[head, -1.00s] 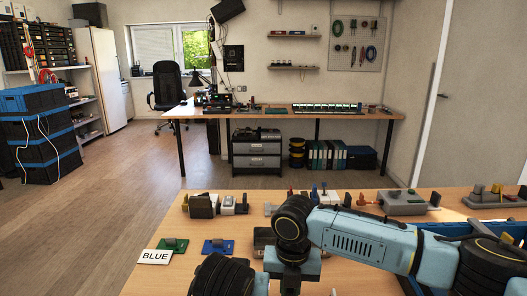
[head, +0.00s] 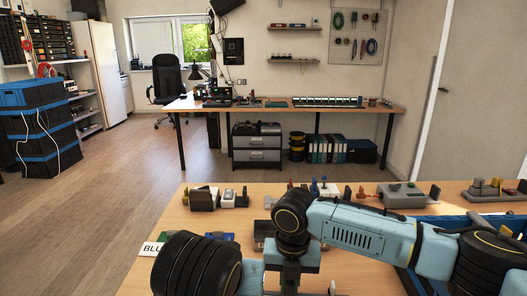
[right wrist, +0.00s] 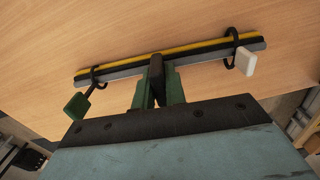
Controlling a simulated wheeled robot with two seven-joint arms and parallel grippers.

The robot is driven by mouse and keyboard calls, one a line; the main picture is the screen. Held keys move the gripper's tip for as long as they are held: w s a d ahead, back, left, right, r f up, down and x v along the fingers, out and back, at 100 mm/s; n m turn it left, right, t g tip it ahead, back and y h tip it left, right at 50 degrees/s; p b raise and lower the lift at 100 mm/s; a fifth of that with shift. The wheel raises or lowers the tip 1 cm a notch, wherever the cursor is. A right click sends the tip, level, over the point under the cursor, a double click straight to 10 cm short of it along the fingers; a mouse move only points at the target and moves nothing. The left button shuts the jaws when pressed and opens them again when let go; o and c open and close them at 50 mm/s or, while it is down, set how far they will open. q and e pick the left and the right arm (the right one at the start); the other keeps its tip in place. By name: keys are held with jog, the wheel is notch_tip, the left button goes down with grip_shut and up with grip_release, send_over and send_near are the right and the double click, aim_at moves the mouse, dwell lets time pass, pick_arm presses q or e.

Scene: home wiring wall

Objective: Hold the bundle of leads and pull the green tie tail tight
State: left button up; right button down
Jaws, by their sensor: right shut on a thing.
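In the right wrist view the bundle of leads (right wrist: 203,49), with yellow, black and grey strands, lies across the picture just above the wooden table. A black tie with a green tail (right wrist: 77,105) loops round its left part. Another black tie with a white tail (right wrist: 245,62) loops round its right part. My right gripper (right wrist: 157,75) is shut on the bundle between the two ties; its fingers hide a short stretch of the leads. In the head view my right arm hides the bundle.
The wooden table (head: 180,221) carries a partly covered label card (head: 152,248), a blue block (head: 219,236), and a grey device (head: 403,195) at the back right. A blue bin (head: 445,222) stands at the right. Several small fixtures line the far edge.

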jog(key=c, duration=1.4)
grip_release()
jog(key=shift+o, duration=0.2)
